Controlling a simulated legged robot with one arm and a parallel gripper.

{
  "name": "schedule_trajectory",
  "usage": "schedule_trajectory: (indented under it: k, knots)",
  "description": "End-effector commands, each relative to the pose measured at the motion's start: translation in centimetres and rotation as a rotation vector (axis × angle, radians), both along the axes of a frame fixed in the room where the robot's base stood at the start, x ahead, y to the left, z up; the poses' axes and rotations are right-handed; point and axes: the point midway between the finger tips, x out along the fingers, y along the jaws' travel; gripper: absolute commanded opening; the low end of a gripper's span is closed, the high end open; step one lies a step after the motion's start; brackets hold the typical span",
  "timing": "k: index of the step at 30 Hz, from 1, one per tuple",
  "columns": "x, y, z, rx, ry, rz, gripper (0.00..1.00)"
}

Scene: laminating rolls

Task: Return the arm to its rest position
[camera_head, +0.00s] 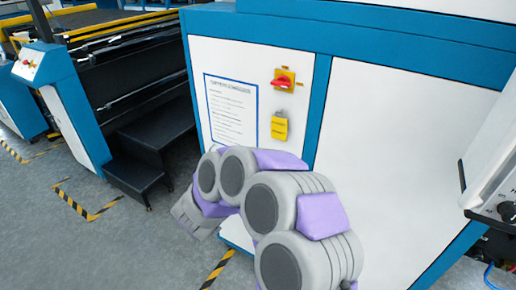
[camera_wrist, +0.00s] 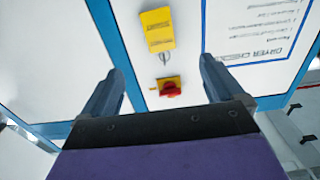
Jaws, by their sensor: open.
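My arm curves up from the bottom of the head view and bends down to the left, in front of a white and blue machine cabinet (camera_head: 390,150). Its grey end is low beside the cabinet's left edge; the fingers are hard to make out there. In the wrist view my gripper (camera_wrist: 161,66) has its two blue-grey fingers spread wide, with nothing held between them. Beyond the fingers are a red rotary switch (camera_wrist: 172,88) on a yellow plate and a yellow tag or box (camera_wrist: 158,30), apart from the gripper.
The cabinet front carries the red switch (camera_head: 283,80), the yellow tag (camera_head: 279,127) and a printed notice (camera_head: 231,108). Black steps (camera_head: 150,150) and a roller machine (camera_head: 120,70) stand at left. Grey floor with striped tape (camera_head: 75,205) is open at lower left. A control box (camera_head: 495,165) juts in at right.

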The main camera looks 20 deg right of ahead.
Motion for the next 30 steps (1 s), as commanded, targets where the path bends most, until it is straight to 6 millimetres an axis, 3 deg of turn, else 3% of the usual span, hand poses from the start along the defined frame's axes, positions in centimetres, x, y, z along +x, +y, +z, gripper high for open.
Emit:
schedule_trajectory:
  k: [8,14,18,22,26,30]
  knots:
    - [-0.7,0.9,0.0,0.004,0.0,0.003,0.94]
    - [1.0,2.7,0.4,0.11,-0.008,0.124,0.94]
    - [2.8,6.2,1.4,0.259,0.002,0.319,0.94]
    - [3.3,10.2,2.4,0.38,0.044,0.513,0.94]
    - [2.4,14.1,3.2,0.473,0.12,0.693,0.94]
    - [-0.1,17.6,3.7,0.549,0.235,0.86,0.94]
